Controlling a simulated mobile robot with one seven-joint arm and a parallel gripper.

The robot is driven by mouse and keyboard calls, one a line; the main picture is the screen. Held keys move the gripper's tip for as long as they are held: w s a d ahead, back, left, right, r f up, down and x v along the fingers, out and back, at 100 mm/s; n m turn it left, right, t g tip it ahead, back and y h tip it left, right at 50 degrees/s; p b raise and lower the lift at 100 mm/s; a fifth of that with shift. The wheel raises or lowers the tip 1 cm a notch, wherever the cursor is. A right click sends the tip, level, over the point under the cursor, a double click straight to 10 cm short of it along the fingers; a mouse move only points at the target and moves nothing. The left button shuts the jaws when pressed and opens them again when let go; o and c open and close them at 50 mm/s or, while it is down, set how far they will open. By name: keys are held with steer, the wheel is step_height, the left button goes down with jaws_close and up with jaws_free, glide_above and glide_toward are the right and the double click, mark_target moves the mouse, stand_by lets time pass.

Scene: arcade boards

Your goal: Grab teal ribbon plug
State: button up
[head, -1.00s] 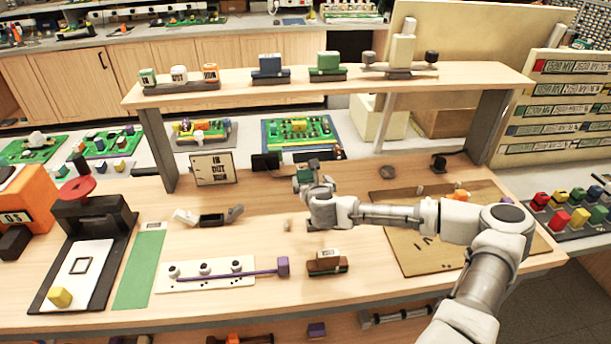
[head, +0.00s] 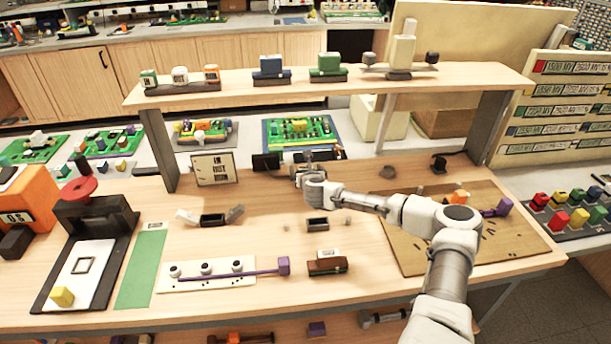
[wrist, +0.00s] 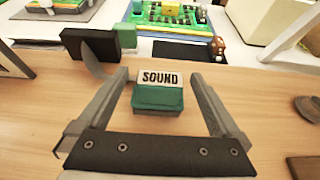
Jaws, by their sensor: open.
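A teal block with a white SOUND label (wrist: 157,97), which fits the teal ribbon plug, lies on the wooden bench in the wrist view. My gripper (wrist: 159,75) is open, with one finger on each side of the block. I see a gap on both sides, so nothing is gripped. In the head view my gripper (head: 306,168) is low over the back of the bench, below the shelf, and hides most of what lies there.
A labelled panel (head: 213,169) stands to the left. A small dark-topped block (head: 317,224) and a brown block (head: 327,262) lie nearer the front. The raised shelf (head: 350,82) spans above.

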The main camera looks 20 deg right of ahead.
mark_target(305, 167)
steer(key=shift+x, duration=2.15)
steer(key=c, duration=1.4)
steer(key=shift+r, duration=0.15)
